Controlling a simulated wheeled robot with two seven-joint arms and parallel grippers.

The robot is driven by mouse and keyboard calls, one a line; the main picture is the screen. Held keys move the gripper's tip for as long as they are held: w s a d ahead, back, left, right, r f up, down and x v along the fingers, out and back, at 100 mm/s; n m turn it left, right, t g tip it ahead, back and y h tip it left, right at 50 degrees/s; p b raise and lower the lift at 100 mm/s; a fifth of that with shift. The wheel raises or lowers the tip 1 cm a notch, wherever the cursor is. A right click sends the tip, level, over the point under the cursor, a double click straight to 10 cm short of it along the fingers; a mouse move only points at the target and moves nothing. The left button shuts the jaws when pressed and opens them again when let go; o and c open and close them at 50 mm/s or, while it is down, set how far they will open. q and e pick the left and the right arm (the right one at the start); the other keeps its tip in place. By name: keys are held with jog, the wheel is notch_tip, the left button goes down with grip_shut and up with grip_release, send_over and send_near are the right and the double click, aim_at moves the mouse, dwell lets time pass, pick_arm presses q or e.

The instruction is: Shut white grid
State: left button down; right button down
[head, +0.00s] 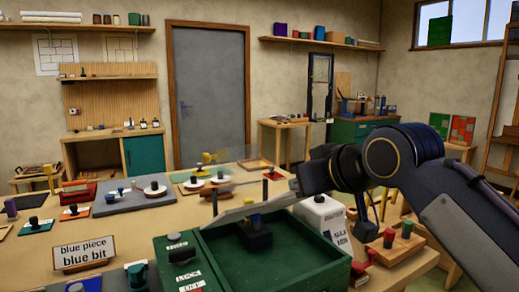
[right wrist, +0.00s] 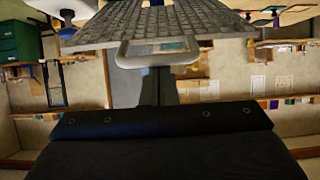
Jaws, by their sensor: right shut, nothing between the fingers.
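The white grid (head: 240,211) is a flat pale panel over the green box (head: 202,262). In the head view it is raised and tilted, its right end higher, so the box's interior shows below. In the right wrist view the grid (right wrist: 155,22) fills the top, with a pale loop-shaped handle (right wrist: 128,58) on its near edge. My right gripper (head: 300,184) is at the grid's raised right end, shut and empty. Its fingers (right wrist: 158,88) show close to the handle; I cannot tell whether they touch. My left gripper is not in view.
A dark block (head: 257,240) with a yellow top stands inside the box. A sign (head: 84,253) reading "blue piece / blue bit" and several trays of small pieces crowd the table's left.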

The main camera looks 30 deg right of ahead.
jog(key=s+f+t+b, duration=0.2)
jog(key=s+f+b, duration=0.1)
jog(key=f+b, duration=0.7)
jog(key=s+f+t+b, duration=0.2)
jog(key=s+f+b, duration=0.2)
jog(key=f+b, duration=0.5)
jog(key=shift+a+f+h+b, duration=0.3)
jog(key=shift+a+f+b, duration=0.15)
jog(key=shift+b, duration=1.85)
notch_tip(320, 180, up, 6)
jog(key=f+p, duration=0.1)
jog(key=p, duration=0.3)
jog(key=s+a+f+p, duration=0.1)
jog(key=s, duration=0.8)
jog(key=shift+t, duration=0.3)
jog(key=shift+s, duration=0.15)
